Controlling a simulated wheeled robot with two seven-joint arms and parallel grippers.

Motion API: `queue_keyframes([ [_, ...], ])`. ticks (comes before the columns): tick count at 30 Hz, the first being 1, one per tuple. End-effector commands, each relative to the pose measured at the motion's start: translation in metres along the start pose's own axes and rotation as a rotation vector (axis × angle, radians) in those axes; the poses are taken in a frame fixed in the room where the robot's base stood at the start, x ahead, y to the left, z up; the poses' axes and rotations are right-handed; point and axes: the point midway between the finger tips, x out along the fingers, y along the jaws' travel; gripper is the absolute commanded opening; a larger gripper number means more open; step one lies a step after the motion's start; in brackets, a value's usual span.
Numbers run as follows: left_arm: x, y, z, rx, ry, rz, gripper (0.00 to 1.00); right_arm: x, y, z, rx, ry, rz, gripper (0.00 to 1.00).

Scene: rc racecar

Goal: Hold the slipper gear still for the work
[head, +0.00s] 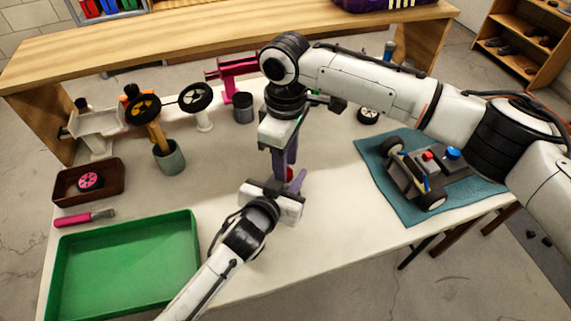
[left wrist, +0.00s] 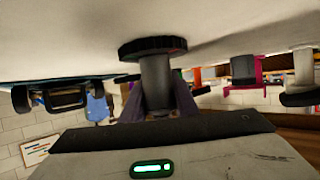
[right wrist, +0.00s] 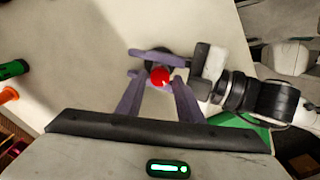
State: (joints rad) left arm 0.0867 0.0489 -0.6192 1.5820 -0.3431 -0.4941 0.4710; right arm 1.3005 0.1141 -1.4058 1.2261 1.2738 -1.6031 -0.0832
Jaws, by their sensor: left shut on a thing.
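My left gripper (head: 292,186) is near the middle of the white table, shut on a dark grey cylinder (left wrist: 155,85). In the left wrist view, that cylinder carries the black toothed slipper gear (left wrist: 152,47), and the purple fingers lie along its sides. The gear is mostly hidden in the head view. My right gripper (head: 287,168) points down directly over the same spot. In the right wrist view, a small round red piece (right wrist: 160,76) sits between its fingers (right wrist: 150,82), which are apart. The red piece is on top of the held part; contact is unclear.
A green tray (head: 62,275), a pink-handled tool (head: 85,218) and a brown box (head: 58,184) are at left. A cup (head: 169,158) and wheel stands are behind. The racecar (head: 425,175) sits on a blue mat (head: 408,213) at right. The front middle is clear.

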Motion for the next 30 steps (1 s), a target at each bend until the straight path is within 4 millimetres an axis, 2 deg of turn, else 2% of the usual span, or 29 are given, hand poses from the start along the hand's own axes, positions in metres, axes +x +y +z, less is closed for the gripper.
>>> queue_keyframes([
  [6,0.0000,0.0000,0.0005,0.000,-0.001,0.000,0.03,0.0143,-0.0002,-0.0004,-0.001,0.001,0.001,0.33],
  [14,0.0000,0.0000,0.0005,0.000,-0.001,0.000,0.03,0.0151,-0.0001,-0.0005,-0.001,0.001,0.001,0.33],
  [18,0.0000,0.0000,0.0006,0.000,-0.001,0.000,0.03,0.0149,-0.0001,-0.0005,-0.001,0.001,0.001,0.10],
  [20,0.0000,0.0000,0.0006,0.000,-0.001,0.000,0.03,0.0148,-0.0001,-0.0005,-0.001,0.001,0.001,0.03],
  [30,0.0000,0.0000,0.0007,0.000,-0.001,0.000,0.03,0.0148,-0.0003,-0.0006,-0.055,0.002,0.000,0.02],
])
